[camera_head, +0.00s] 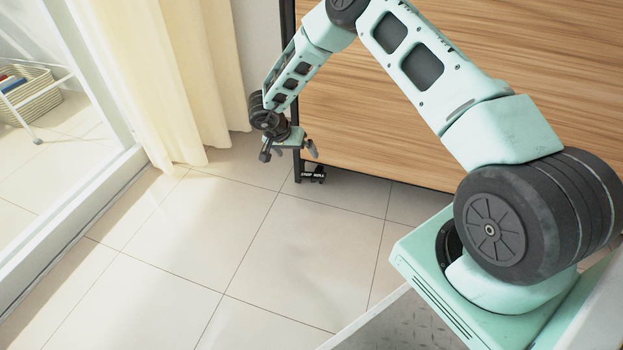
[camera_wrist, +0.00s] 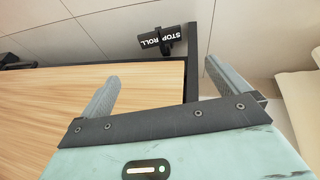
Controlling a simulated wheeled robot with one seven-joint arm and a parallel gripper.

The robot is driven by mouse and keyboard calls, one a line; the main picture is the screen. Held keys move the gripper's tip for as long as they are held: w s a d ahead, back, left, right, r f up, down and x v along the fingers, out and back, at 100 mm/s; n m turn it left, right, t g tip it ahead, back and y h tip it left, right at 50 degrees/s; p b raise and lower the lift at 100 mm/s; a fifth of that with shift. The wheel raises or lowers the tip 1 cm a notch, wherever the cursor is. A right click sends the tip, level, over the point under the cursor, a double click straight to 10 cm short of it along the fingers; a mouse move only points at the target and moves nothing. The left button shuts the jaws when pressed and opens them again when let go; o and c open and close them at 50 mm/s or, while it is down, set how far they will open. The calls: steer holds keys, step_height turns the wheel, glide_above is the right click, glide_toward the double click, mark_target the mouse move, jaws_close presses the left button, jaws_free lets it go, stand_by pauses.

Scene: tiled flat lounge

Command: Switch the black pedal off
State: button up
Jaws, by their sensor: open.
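The black pedal (camera_head: 318,175) sits low by the floor, at the foot of a black post, and bears white lettering. In the wrist view the pedal (camera_wrist: 160,38) shows at top centre, its letters "STOP ROLL" upside down. My gripper (camera_head: 288,152) is above and slightly left of the pedal in the head view, apart from it. In the wrist view my gripper (camera_wrist: 162,74) has its two fingers spread wide with nothing between them, and the pedal lies beyond the fingertips. The pedal's exact tilt is too small to tell.
A wood-grain panel (camera_head: 400,130) with a black post (camera_head: 289,90) stands right beside my gripper. A cream curtain (camera_head: 165,80) and a glass door frame (camera_head: 110,170) are on the left. A woven basket (camera_head: 30,95) stands beyond the glass. The tiled floor (camera_head: 230,250) in front is clear.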

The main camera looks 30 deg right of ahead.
mark_target(314, 176)
steer(key=b+x, duration=0.9)
steer(key=x, duration=0.6)
steer(key=shift+w+f, duration=0.1)
steer(key=shift+f, duration=0.3)
